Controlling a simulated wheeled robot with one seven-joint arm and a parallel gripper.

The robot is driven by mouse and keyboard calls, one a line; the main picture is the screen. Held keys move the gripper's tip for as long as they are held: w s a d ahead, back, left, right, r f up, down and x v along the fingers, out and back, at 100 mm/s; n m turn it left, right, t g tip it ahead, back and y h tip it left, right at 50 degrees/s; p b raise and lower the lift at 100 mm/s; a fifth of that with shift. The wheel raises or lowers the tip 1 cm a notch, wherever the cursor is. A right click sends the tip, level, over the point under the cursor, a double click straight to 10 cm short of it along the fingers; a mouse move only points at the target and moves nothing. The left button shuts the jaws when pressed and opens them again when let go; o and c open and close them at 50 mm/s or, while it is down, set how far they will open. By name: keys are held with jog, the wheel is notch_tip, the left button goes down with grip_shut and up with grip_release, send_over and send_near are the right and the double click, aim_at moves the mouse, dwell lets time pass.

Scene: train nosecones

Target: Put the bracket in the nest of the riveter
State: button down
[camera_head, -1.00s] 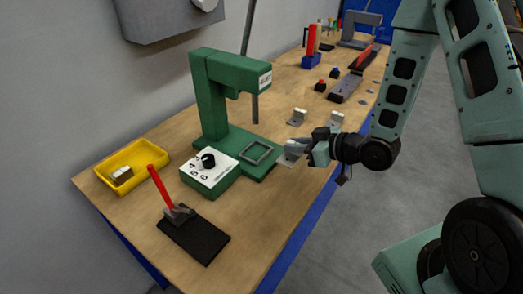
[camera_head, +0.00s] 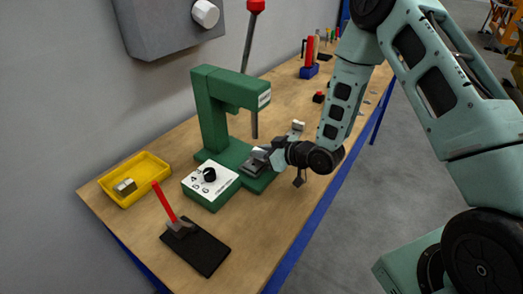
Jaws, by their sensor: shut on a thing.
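The green riveter (camera_head: 212,112) stands on the wooden bench, its upper arm reaching out over its base. Its nest, a grey square frame (camera_head: 251,169), lies on the green base and is partly covered by my gripper. My gripper (camera_head: 268,156) comes in from the right and is shut on a light grey bracket (camera_head: 260,151). The bracket is over or at the nest; I cannot tell whether it touches it. The fingers hide most of the bracket. Another bracket (camera_head: 298,126) stands on the bench behind my gripper.
A white-topped control box (camera_head: 211,185) with a black knob sits in front of the riveter's base. A yellow tray (camera_head: 134,180) holding a small metal part is at left. A red-handled clamp (camera_head: 170,212) on a black plate is in front. A long red-knobbed lever (camera_head: 252,40) rises behind the riveter.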

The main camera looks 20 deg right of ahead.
jog(key=shift+f, duration=0.35)
jog(key=shift+f, duration=0.1)
jog(key=c, duration=1.3)
grip_release()
jog(key=shift+c, duration=0.2)
jog(key=b+v, duration=0.3)
jog(key=v, duration=0.9)
jog(key=s+a+r+g+h, duration=0.45)
jog(key=s+a+g, duration=0.2)
jog(key=a, duration=0.25)
jog(key=s+a+r+g+h, duration=0.1)
jog(key=s+a+r+g, duration=0.1)
jog(key=s, duration=0.7)
jog(key=s+a+r+g+h, duration=0.1)
jog(key=s+r, duration=0.3)
jog(key=s, duration=0.5)
jog(key=shift+a+r+n+g+h, duration=0.15)
jog(key=shift+a+n+g+h, duration=0.2)
jog(key=shift+g, duration=0.3)
